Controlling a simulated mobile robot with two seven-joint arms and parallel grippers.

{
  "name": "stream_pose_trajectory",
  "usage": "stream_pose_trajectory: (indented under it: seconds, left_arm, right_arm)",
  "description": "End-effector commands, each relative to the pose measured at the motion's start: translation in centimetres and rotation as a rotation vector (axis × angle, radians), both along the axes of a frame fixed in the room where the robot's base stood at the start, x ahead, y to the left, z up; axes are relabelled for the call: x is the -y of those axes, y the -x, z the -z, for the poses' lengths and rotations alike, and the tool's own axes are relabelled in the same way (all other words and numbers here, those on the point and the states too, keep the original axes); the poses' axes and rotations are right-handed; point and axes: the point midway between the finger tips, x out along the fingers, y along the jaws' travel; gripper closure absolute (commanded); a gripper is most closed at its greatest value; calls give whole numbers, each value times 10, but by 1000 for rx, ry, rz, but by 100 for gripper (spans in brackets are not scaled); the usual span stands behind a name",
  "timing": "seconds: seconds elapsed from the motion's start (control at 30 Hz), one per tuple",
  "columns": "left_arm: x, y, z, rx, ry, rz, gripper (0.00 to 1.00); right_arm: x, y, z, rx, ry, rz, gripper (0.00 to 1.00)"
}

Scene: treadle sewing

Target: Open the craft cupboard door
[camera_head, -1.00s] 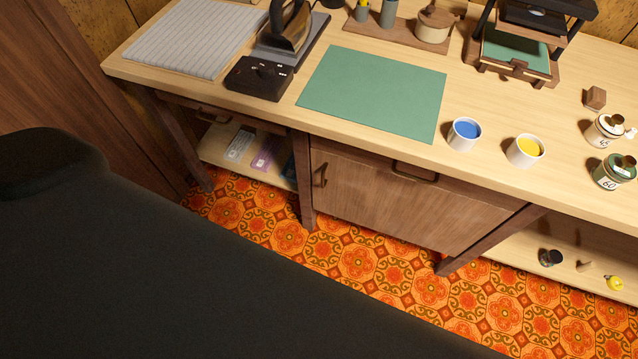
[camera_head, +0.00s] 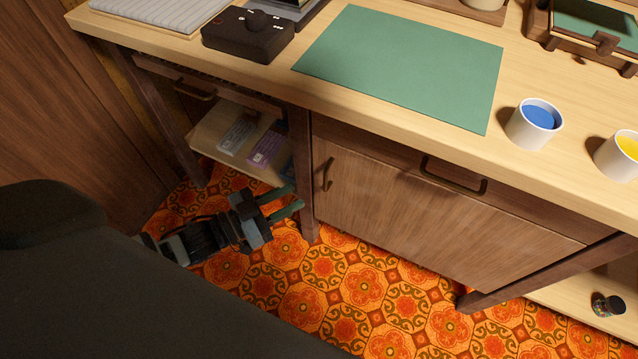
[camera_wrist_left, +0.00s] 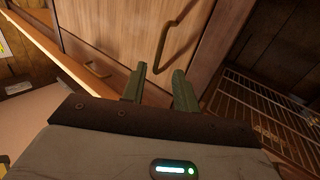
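The craft cupboard door (camera_head: 430,215) is a brown wood panel below the worktop. It looks shut, with a dark upright handle (camera_head: 328,174) near its left edge. My left gripper (camera_head: 287,199) is low, left of the door and apart from the handle, near the dark bench leg. Its two green fingers are spread with nothing visible between them. In the left wrist view the open fingers (camera_wrist_left: 158,86) point toward a wood panel with a dark handle (camera_wrist_left: 176,38), which I cannot surely identify. My right gripper is not in view.
A dark leg (camera_head: 302,170) stands beside the door's left edge. A drawer with a handle (camera_head: 455,175) is above the door. An open shelf (camera_head: 207,140) with packets is on the left. Blue (camera_head: 534,123) and yellow (camera_head: 618,156) cups stand on the worktop. The patterned floor (camera_head: 350,290) before the door is clear.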

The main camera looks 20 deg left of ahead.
Motion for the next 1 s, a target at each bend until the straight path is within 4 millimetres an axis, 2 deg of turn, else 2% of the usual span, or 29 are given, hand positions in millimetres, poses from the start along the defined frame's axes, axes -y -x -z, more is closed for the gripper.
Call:
stream_pose_trajectory:
  seconds: [0.17,0.63,1.0]
  left_arm:
    - [5,-6,-1,1,2,0,70]
    - [41,-56,0,0,1,-1,70]
    - [46,-63,0,-1,-1,-1,70]
  right_arm:
    - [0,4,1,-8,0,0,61]
    - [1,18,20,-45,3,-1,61]
    - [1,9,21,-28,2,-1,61]
